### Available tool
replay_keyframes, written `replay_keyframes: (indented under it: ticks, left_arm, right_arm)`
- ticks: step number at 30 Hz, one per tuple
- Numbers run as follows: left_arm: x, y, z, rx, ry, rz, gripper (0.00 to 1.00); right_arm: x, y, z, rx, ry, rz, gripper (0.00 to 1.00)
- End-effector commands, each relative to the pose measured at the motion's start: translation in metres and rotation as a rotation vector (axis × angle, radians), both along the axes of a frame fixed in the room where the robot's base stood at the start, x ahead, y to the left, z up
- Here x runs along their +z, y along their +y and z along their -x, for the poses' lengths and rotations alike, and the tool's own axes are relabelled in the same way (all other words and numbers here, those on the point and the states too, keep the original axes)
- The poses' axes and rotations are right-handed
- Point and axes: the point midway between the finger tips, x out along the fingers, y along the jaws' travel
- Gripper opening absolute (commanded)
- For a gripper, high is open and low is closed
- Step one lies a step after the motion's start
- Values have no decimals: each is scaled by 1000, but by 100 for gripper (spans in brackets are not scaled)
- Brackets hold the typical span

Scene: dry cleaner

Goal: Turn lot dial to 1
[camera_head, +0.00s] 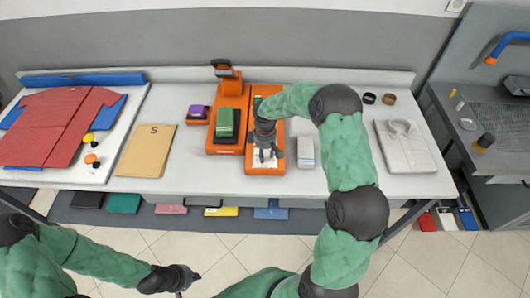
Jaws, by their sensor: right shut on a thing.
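An orange machine (252,168) stands at the middle of the white counter, with a pale marked face (275,163) on its right part. My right gripper (265,155) reaches down onto that face, shut on what I take to be the lot dial. The gripper covers the dial, so its pointer and setting cannot be read. My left gripper (190,277) is low in front of the counter, empty and away from the machine; its fingers are too small to judge.
Left on the counter (190,160) are a red shirt (52,125) on a board, a tan envelope (146,152) marked S and a purple item (197,112). A white stack (306,152) stands right of the machine, then a folded shirt (405,145). Bare counter lies between.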

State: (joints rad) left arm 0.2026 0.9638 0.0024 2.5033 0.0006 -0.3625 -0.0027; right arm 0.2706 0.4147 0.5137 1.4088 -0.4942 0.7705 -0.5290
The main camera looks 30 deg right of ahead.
Motion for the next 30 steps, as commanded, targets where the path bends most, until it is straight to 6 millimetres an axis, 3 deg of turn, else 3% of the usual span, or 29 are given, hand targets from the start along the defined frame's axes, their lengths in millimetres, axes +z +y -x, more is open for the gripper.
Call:
replay_keyframes:
  ticks: [17,18,20,30]
  left_arm:
    - [1,0,0,0,0,0,0]
    - [1,0,0,0,0,0,0]
    - [1,0,0,0,0,0,0]
    - [1,0,0,0,0,0,0]
  right_arm:
    - [-1,0,1,35,2,0,7]
    - [-1,0,1,35,2,0,45]
    - [-1,0,1,34,2,0,62]
    - [0,0,0,33,0,0,63]
